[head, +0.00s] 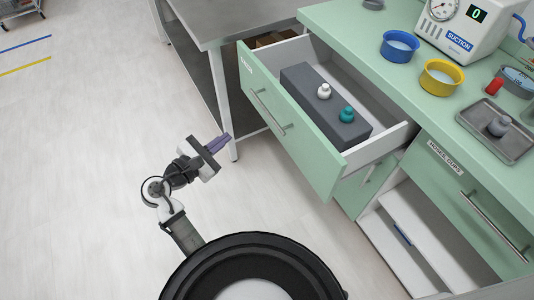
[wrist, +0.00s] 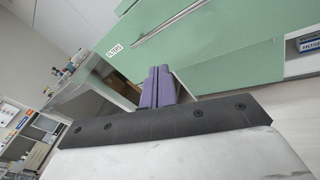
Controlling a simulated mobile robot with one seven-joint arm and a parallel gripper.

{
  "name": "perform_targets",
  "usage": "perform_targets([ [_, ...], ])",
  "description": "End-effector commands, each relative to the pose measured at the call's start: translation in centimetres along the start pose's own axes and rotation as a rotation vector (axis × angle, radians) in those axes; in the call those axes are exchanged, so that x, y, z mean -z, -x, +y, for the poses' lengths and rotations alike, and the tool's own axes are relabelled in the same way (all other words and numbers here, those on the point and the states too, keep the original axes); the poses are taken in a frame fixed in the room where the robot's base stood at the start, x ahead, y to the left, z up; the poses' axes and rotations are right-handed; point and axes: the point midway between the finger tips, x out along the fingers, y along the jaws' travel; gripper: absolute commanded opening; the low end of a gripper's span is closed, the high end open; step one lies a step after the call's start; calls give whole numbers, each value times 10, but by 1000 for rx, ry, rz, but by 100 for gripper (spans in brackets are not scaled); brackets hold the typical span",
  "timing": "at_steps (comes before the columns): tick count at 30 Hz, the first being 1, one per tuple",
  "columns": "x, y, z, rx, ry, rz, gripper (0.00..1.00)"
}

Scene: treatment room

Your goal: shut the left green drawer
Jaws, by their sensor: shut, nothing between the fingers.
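The left green drawer (head: 279,124) stands pulled out from the green cabinet in the head view. It has a metal bar handle and a label at its far end. Inside it a dark grey block (head: 300,83) carries a white knobbed piece (head: 324,91) and a teal one (head: 347,114). My gripper (head: 222,141) is shut and empty, with purple fingers. It is left of the drawer front and apart from it in the head view. In the wrist view the fingers (wrist: 157,86) point toward the drawer front (wrist: 205,45), below its handle. The gap there is hard to judge.
A steel table (head: 235,18) stands behind the drawer. The counter holds a blue bowl (head: 400,46), a yellow bowl (head: 441,77), a suction unit (head: 462,28) and a grey tray (head: 499,128). A right drawer (head: 467,195) is closed above an open white shelf (head: 421,237).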

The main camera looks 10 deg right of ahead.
Motion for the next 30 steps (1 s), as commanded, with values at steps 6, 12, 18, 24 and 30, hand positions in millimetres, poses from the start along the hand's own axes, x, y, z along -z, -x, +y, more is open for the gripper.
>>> perform_targets([
  [6, 2, -6, -92, 324, 357, -153, 0],
  [12, -4, -17, -106, 369, 399, -170, 0],
  [18, -14, -52, -117, 367, 395, -169, 0],
  [24, -23, -92, -130, 366, 394, -168, 0],
  [30, -30, -121, -139, 363, 393, -168, 0],
])
